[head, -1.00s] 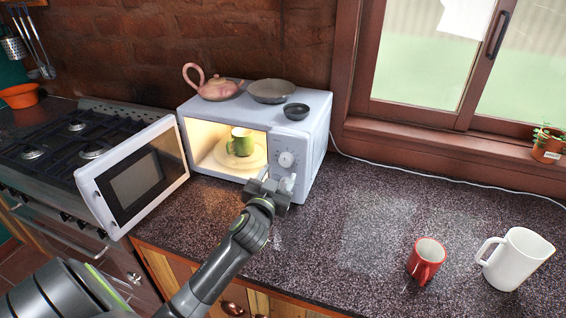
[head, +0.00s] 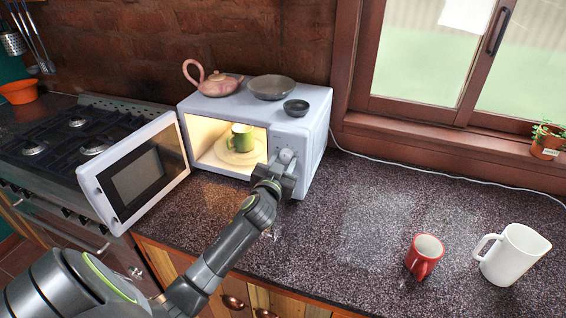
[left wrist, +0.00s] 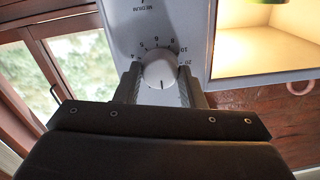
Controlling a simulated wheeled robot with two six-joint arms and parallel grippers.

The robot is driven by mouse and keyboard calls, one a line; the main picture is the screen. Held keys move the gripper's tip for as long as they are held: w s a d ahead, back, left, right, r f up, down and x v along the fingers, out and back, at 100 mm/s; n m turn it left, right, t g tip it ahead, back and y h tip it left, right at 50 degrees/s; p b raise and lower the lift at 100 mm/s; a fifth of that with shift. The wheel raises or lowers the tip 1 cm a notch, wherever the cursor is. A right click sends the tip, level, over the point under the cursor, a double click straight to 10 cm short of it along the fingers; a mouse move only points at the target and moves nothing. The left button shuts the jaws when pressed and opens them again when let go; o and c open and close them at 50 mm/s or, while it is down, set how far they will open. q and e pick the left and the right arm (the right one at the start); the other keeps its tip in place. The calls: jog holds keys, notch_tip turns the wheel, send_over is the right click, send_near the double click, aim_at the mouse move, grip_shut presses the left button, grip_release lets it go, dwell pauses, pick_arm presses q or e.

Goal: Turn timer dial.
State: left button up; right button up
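The timer dial (head: 286,156) is a round white knob at the upper right of the microwave's (head: 319,130) front. In the left wrist view the timer dial (left wrist: 160,72) sits between the two fingers, with a short dark pointer line and a ring of numbers around it. My left gripper (left wrist: 161,78) has a finger close against each side of it, and I see no clear gap. In the head view my left gripper (head: 281,164) reaches the dial from in front and hides the lower part of the panel. My right gripper is not in view.
The microwave door (head: 137,175) stands open at the left. A green mug (head: 241,138) is inside on the plate. A pink teapot (head: 218,84) and two bowls (head: 271,87) sit on top. A red mug (head: 424,257) and white pitcher (head: 514,254) stand right on the counter.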

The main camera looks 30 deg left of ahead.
pick_arm(q)
jog(key=c, duration=0.3)
jog(key=shift+m, duration=0.3)
jog(key=shift+m, duration=2.5)
jog(key=shift+f, duration=0.1)
jog(key=o, duration=1)
jog(key=shift+s, duration=0.1)
